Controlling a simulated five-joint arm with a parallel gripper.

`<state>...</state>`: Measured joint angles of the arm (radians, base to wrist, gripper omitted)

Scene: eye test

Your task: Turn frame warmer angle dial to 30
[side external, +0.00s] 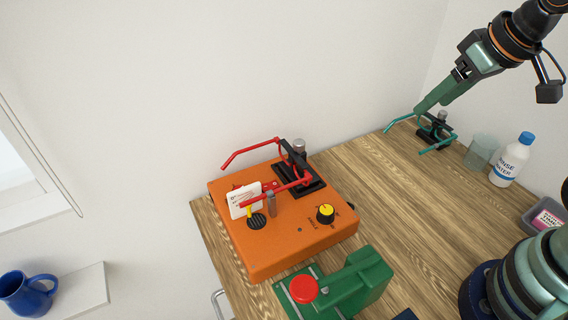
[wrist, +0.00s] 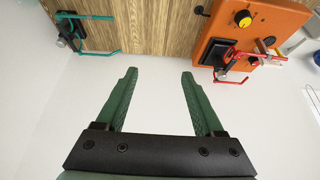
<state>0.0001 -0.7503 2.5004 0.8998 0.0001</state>
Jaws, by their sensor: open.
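The orange frame warmer (side external: 280,233) sits on the wooden table. Its angle dial (side external: 325,213), a black knob with a yellow top, is on its top face beside the label "ANGLE"; the scale numbers are too small to read. The dial also shows in the wrist view (wrist: 243,18) at the upper right. A red glasses frame (side external: 270,180) is held on the warmer by a black stand. My green gripper (side external: 421,110) is raised at the upper right, well away from the dial. In the wrist view my gripper (wrist: 158,75) is open and empty.
A green device with a red button (side external: 304,289) stands in front of the warmer. A teal frame on a black stand (side external: 436,132), a clear cup (side external: 481,151), a rinse water bottle (side external: 512,160) and a grey tray (side external: 541,216) stand at the right. Bare wood lies between.

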